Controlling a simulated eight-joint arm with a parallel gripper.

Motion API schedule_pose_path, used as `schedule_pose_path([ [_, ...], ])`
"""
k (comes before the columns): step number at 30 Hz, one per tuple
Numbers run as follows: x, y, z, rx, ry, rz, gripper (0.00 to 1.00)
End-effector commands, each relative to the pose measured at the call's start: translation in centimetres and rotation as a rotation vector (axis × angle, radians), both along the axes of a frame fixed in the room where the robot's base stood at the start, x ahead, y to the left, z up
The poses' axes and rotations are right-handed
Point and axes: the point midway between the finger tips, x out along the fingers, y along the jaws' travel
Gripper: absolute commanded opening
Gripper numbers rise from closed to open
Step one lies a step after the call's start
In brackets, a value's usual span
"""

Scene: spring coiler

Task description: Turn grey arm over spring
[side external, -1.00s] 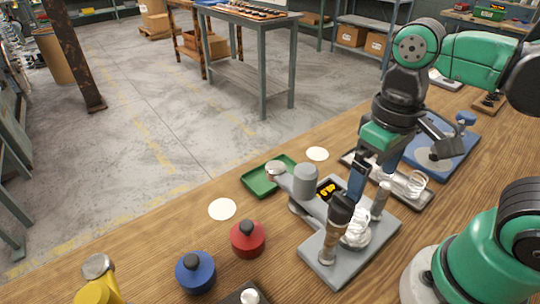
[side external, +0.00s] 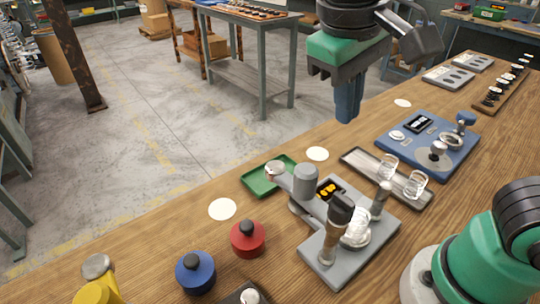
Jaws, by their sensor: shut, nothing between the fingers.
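The spring coiler (side external: 310,262) is a grey plate on the wooden bench. Its grey arm (side external: 290,182) reaches left from a thick grey pivot (side external: 306,180) and ends in a pale knob (side external: 276,168) by the green tray. The arm points away from a white coiled spring (side external: 356,231), which sits on the plate's right half. A dark-topped lever with a brown shaft (side external: 335,230) stands in front and partly hides the spring. My gripper (side external: 348,118) has blue fingers pointing down. It is shut and empty, high behind the coiler, touching nothing.
A grey post (side external: 380,198) stands at the coiler's right. Behind it a tray (side external: 365,172) holds clear coils. A blue station (side external: 410,145) lies beyond. A green tray (side external: 256,182) sits left, and red (side external: 247,238) and blue (side external: 196,272) knobbed pots stand in front.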

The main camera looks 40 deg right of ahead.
Motion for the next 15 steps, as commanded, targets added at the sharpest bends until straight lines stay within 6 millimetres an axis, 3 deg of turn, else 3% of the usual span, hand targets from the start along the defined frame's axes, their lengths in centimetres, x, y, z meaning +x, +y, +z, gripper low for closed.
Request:
schedule_pose_path([
  [7, 1.9, 7.5, -0.1, -0.181, -0.175, -0.006, 0.00],
  [15, 0.7, 15.0, -1.1, -0.251, -0.416, -0.035, 0.00],
])
